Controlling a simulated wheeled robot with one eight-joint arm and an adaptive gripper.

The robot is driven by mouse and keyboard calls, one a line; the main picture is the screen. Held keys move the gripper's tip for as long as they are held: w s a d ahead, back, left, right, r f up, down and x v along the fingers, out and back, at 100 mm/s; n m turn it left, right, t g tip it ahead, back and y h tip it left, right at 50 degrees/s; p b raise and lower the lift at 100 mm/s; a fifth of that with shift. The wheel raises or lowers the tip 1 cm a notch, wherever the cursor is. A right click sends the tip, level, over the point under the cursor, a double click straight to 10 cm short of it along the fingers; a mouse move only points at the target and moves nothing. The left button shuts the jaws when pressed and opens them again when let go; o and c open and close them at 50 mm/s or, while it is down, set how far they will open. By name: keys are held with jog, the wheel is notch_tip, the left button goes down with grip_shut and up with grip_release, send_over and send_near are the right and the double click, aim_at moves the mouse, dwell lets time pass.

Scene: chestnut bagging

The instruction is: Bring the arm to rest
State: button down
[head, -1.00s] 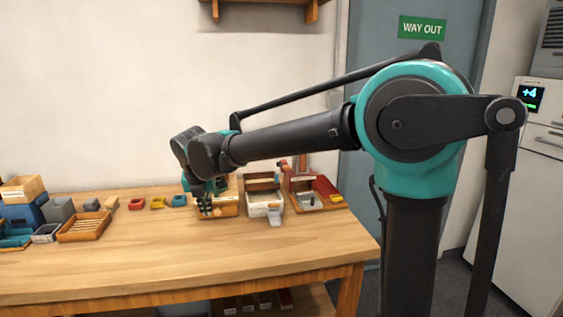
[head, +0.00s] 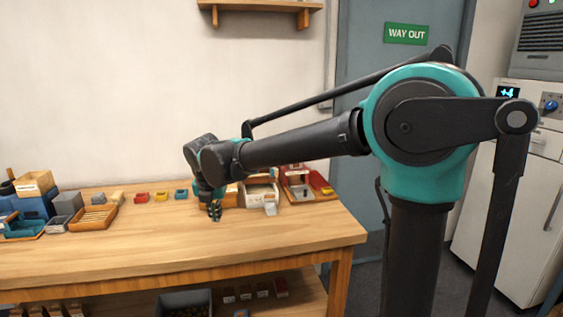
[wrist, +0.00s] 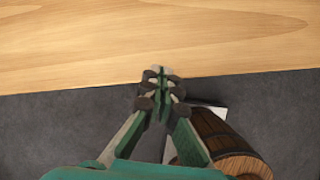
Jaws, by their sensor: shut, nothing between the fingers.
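My gripper (head: 214,211) hangs down from my bent arm and overlaps the wooden workbench (head: 150,250) in the head view. In the wrist view, my gripper (wrist: 160,88) has its fingertips together with nothing between them. How high the fingertips are is hard to tell.
A dark wooden barrel (wrist: 222,135) stands close to the right finger in the wrist view. Trays and boxes line the bench's back, including an orange-brown tray (head: 94,217) and a blue bin (head: 181,194). A grey crate (head: 184,303) is below. The bench's front is clear.

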jog(key=s+d+f+m, duration=0.1)
jog(key=d+f+m, duration=0.3)
jog(key=d+m, duration=0.6)
jog(key=s+d+f+m, duration=0.1)
jog(key=d+f+m, duration=0.45)
jog(key=d, duration=0.85)
jog(key=s+d+f+m, duration=0.4)
jog(key=s+d+m, duration=0.2)
jog(key=m, duration=0.3)
jog(key=s+d+f+m, duration=0.4)
jog(key=s+d+m, duration=0.3)
jog(key=d+m, duration=0.2)
jog(key=shift+s+f+m+h, duration=0.2)
jog(key=shift+m+h, duration=0.1)
jog(key=shift+m, duration=0.45)
